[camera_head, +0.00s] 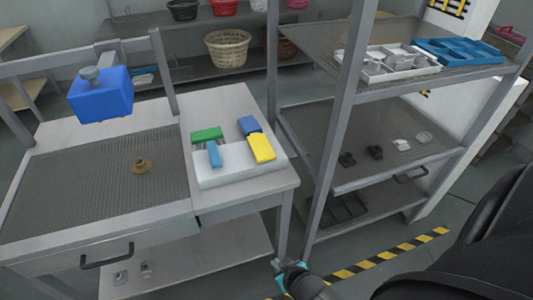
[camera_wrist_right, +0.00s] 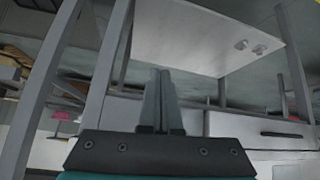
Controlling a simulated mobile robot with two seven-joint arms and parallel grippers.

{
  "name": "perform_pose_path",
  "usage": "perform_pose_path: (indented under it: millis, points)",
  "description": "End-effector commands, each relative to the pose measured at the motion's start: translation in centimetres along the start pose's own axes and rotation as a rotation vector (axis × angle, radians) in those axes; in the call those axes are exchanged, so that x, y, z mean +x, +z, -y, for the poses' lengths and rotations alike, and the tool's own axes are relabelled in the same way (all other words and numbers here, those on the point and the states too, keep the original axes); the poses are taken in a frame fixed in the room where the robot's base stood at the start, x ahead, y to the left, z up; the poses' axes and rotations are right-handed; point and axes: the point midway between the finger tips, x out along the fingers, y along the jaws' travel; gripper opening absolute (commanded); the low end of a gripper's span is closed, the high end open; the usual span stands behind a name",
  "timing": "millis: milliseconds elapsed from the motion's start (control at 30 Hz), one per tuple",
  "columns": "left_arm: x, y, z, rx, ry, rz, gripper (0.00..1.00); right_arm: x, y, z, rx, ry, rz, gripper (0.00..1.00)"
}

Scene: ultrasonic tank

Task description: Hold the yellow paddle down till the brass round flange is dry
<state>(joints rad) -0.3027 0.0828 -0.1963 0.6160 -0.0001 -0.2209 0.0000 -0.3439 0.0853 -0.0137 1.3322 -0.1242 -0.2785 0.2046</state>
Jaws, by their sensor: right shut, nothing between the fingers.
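The yellow paddle (camera_head: 262,148) is at the right end of a white block (camera_head: 235,174) on the bench, among green and blue paddles. The brass round flange (camera_head: 141,167) sits on the dark mesh top to the left of the block. I cannot tell whether it is wet or dry. My right gripper (camera_head: 278,266) is low in front of the bench's right corner, well apart from the paddle and the flange. In the right wrist view its fingers (camera_wrist_right: 160,90) are shut and empty. My left gripper is not in view.
A blue box-shaped head (camera_head: 101,95) hangs over the mesh. A green paddle (camera_head: 206,134) and two blue ones share the block. A shelf rack (camera_head: 350,100) with grey and blue trays stands right of the bench. Striped tape (camera_head: 390,253) marks the floor.

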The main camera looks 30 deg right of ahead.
Motion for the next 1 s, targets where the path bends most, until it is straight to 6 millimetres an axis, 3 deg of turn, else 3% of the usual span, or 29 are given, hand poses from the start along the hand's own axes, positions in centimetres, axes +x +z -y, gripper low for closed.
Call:
perform_pose_path:
  millis: [33,300,500,700,1000]
  points:
    - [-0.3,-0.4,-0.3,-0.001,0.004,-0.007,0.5,-0.6,-2.7,-0.7,0.014,0.013,-0.053,0.0]
    - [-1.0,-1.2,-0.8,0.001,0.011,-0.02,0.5,-5.5,-15.6,-4.2,0.084,0.077,-0.321,0.0]
    - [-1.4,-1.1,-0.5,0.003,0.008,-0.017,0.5,-10.4,-22.8,-6.5,0.121,0.117,-0.49,0.0]
    - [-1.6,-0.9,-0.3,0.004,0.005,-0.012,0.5,-13.6,-26.4,-7.6,0.138,0.137,-0.583,0.0]
    - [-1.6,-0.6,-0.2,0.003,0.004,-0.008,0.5,-14.2,-27.1,-7.8,0.14,0.142,-0.603,0.0]
